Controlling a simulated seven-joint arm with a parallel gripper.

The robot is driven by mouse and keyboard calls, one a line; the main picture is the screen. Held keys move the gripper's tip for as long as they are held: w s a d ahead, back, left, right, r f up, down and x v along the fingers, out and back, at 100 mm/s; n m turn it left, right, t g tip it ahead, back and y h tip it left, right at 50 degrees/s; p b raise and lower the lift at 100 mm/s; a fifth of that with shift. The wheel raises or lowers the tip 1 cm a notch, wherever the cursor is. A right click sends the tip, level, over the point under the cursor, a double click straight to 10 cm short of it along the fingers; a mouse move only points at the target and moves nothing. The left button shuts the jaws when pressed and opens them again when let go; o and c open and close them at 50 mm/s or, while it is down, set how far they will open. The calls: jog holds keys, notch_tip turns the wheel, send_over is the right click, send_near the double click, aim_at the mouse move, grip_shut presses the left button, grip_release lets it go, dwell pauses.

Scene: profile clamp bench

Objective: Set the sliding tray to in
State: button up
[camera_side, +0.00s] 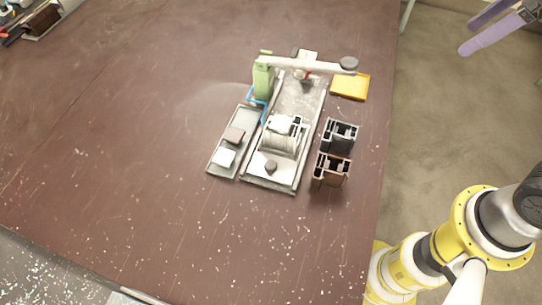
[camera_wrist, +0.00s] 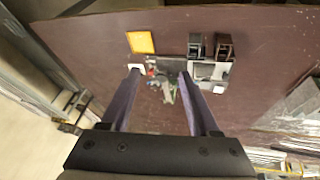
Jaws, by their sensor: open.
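The clamp fixture has a long grey base (camera_side: 303,98). What looks like the sliding tray (camera_side: 257,167) is a pale plate with a dark round knob (camera_side: 271,166), at the near end of this base. A ribbed grey block sits on it or just behind it. A green post (camera_side: 263,78) carries a pale lever with a dark knob (camera_side: 348,64) across the far end. My gripper (camera_side: 490,28) has purple fingers at the top right, beyond the table edge and apart from the fixture. In the wrist view my gripper (camera_wrist: 159,72) is open and empty, with the fixture beyond the fingers.
A black profile (camera_side: 340,135) and a brown profile (camera_side: 332,170) stand right of the base. A yellow plate (camera_side: 350,87) lies behind them. A grey side tray (camera_side: 224,172) with two small blocks lies left. The brown table (camera_side: 130,130) is clear toward the left and front.

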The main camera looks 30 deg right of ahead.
jog(key=w+a+n+g, duration=0.2)
jog(key=w+a+n, duration=0.3)
jog(key=w+a, duration=0.35)
jog(key=n+g, duration=0.3)
jog(key=n, duration=0.3)
send_over(270, 165)
notch_tip(270, 165, down, 13)
jog(key=shift+h, duration=0.3)
notch_tip(270, 165, down, 13)
jog(key=shift+d+r, duration=0.1)
grip_shut()
